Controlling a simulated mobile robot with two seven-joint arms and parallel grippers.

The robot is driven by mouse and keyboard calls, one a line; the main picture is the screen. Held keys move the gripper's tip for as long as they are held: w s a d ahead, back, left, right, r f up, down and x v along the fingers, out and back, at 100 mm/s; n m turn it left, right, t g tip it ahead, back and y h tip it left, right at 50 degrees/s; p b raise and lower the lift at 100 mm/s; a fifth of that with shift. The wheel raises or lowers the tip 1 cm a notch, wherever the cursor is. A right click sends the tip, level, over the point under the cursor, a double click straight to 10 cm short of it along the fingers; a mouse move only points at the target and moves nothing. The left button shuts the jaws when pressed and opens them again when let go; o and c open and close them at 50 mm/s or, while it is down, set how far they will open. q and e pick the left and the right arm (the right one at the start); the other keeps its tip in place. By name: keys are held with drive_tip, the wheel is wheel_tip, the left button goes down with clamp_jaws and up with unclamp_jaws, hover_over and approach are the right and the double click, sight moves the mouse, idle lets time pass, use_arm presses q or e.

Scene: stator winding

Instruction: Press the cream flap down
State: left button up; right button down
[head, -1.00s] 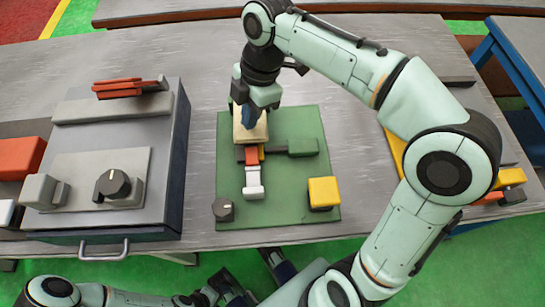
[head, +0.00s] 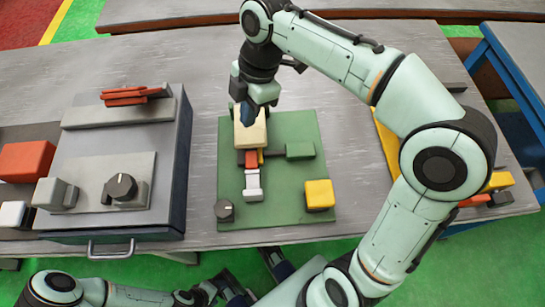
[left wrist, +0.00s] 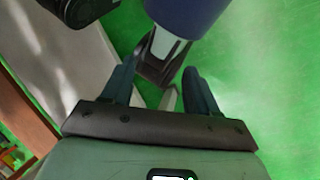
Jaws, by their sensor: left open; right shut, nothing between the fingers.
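The cream flap (head: 252,138) is a pale block at the far left part of the green board (head: 285,195) in the head view. My right gripper (head: 248,114) is shut and empty, pointing down at the flap's far part. Its fingers overlap the flap in the picture; I cannot tell whether they touch it. The gripper hides the flap's far end, and the flap's exact tilt is unclear. My left gripper (left wrist: 156,78) is open and empty in the left wrist view, over green floor, low and away from the board.
On the board are a red block (head: 251,158), a white block (head: 252,194), a yellow block (head: 320,195), a dark knob (head: 224,210) and a green bar (head: 300,150). A grey box (head: 90,210) with a knob stands at left. Bare table lies between box and board.

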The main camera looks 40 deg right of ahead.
use_arm(q)
drive_tip(key=shift+g, duration=0.4)
drive_tip(key=r+p, duration=0.2)
drive_tip(key=s+r+p, duration=0.1)
drive_tip(key=p, duration=0.1)
drive_tip(key=shift+s+r, duration=0.2)
drive_tip(key=shift+r, duration=0.2)
